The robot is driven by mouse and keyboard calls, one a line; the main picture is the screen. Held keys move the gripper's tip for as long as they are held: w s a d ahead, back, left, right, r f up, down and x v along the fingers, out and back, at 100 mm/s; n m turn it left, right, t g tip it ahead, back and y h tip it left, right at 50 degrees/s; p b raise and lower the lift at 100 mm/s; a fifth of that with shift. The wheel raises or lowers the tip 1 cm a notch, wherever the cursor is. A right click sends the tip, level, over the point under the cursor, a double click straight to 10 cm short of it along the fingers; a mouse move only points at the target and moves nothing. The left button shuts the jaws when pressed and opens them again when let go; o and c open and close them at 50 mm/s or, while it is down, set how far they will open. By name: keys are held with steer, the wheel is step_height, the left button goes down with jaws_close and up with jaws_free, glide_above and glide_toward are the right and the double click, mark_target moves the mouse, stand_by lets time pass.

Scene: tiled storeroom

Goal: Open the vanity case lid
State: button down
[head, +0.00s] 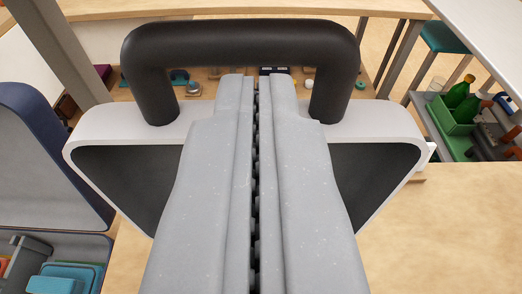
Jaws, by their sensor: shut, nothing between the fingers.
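A blue-grey case is at the left edge, partly out of frame, and looks like the vanity case. Its rounded dark blue lid (48,150) stands raised above the base. The base (88,247) shows at the lower left with grey and light blue items in it. My gripper (257,78) fills the middle of the view, its two long grey fingers shut together with nothing between them. It is to the right of the case and apart from the lid. The lid's hinge and the rest of the case cannot be made out.
A bare wooden surface (455,225) lies at the lower right. A green crate (450,118) with green bottles stands at the right. A teal-topped stool (446,38) is at the upper right. Small items line a wooden surface farther back, partly hidden behind dark and white parts.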

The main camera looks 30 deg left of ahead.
steer(key=v, duration=1.1)
steer(key=shift+s+d+r, duration=0.15)
steer(key=shift+s+r, duration=0.1)
steer(key=shift+r, duration=0.1)
steer(key=s+d+r+m+h, duration=0.1)
steer(key=d+r+m+h, duration=0.15)
steer(key=d+r, duration=0.5)
steer(key=s+d+r+m+h, duration=0.1)
steer(key=s+d+r+h, duration=0.3)
steer(key=r, duration=0.7)
steer(key=s+a+r+m+t, duration=0.1)
steer(key=s+r, duration=0.4)
steer(key=r, duration=0.3)
steer(key=s+a+r+m+h, duration=0.1)
steer(key=s+r, duration=0.4)
steer(key=r, duration=0.4)
steer(key=shift+s+r+t, duration=0.2)
steer(key=shift+r+t, duration=0.05)
steer(key=shift+t, duration=0.15)
steer(key=shift+d+m, duration=0.1)
steer(key=shift+m, duration=0.15)
